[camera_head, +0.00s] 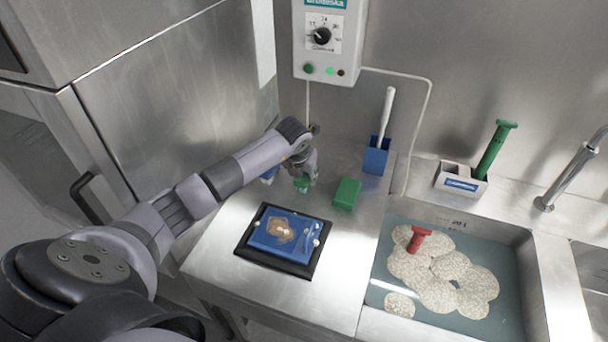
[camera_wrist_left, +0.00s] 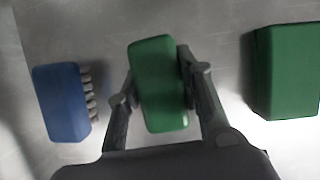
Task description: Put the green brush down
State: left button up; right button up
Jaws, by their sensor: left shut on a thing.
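The green brush (camera_wrist_left: 158,85) is a rounded green block between the two fingers of my left gripper (camera_wrist_left: 158,72) in the wrist view. My left gripper (camera_head: 303,172) is shut on it. In the head view the green brush (camera_head: 302,185) shows as a small green piece under the gripper, over the back of the steel counter. I cannot tell whether it touches the counter. Its underside is hidden. My right gripper is in neither view.
A blue brush (camera_wrist_left: 62,102) with dark bristles lies left of the gripper. A green block (camera_head: 346,194) stands to the right, near a blue holder (camera_head: 375,160) with a white handle. A blue-and-black tray (camera_head: 244,250) lies in front. A sink (camera_head: 520,275) is at right.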

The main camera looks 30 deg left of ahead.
pick_arm(q)
jog(key=shift+s+f, duration=0.2)
jog(key=o, duration=1.2)
jog(key=shift+f, duration=0.25)
jog(key=shift+r, duration=0.1)
